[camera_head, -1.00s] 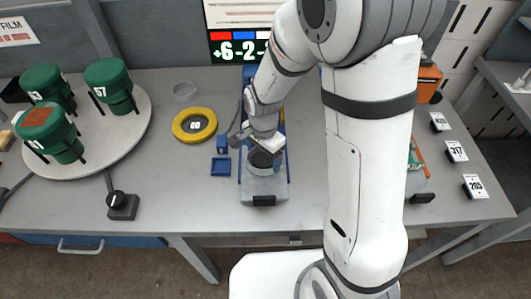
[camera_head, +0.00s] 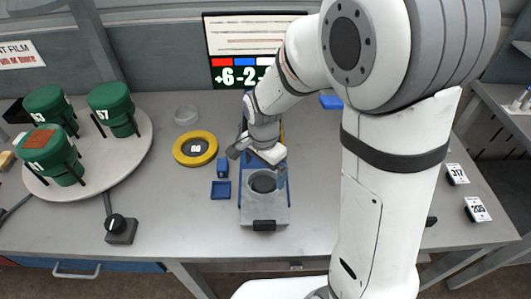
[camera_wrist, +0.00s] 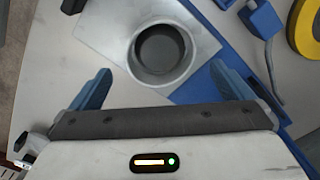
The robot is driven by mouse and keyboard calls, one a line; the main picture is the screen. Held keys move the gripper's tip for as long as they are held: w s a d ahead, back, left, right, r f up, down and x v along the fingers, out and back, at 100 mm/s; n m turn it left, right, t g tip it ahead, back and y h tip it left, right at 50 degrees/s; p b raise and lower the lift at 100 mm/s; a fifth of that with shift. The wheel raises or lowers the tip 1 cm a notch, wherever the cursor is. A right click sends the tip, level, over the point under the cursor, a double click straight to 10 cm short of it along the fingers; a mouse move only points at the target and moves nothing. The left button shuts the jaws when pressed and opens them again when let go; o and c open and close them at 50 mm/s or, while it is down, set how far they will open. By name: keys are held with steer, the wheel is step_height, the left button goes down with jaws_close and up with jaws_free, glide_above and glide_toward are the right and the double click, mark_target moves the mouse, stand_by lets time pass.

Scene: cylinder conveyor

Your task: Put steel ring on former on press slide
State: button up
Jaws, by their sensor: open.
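My gripper (camera_head: 262,152) is over the back part of the blue-railed press, behind the slide. In the wrist view its two blue fingers (camera_wrist: 162,86) are spread wide with nothing between them. The grey press slide (camera_head: 265,214) has a black handle at its front. A grey steel ring (camera_wrist: 190,68) stands on the slide in the wrist view. It appears to sit around the dark round former (camera_wrist: 160,52), apart from the fingers. In the head view the dark round top (camera_head: 263,183) shows on the slide; the ring's rim is hard to make out there.
A yellow roll (camera_head: 178,150) and a small blue tray (camera_head: 221,190) lie left of the press. Green canisters (camera_head: 110,100) stand on a round white turntable (camera_head: 140,160) at the left. A black knob box (camera_head: 120,230) is near the front edge. My arm covers the right side.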

mark_target(265, 183)
step_height(265, 183, up, 8)
steer(key=f, duration=0.1)
steer(key=s+d+r+n+t, duration=0.1)
steer(key=s+d+r+n, duration=0.2)
steer(key=s+d, duration=0.3)
steer(key=s+d+r+n+t, duration=0.2)
steer(key=s+d+r+n, duration=0.2)
steer(key=s+d+n, duration=0.2)
steer(key=shift+s+d, duration=0.25)
steer(key=shift+d, duration=0.2)
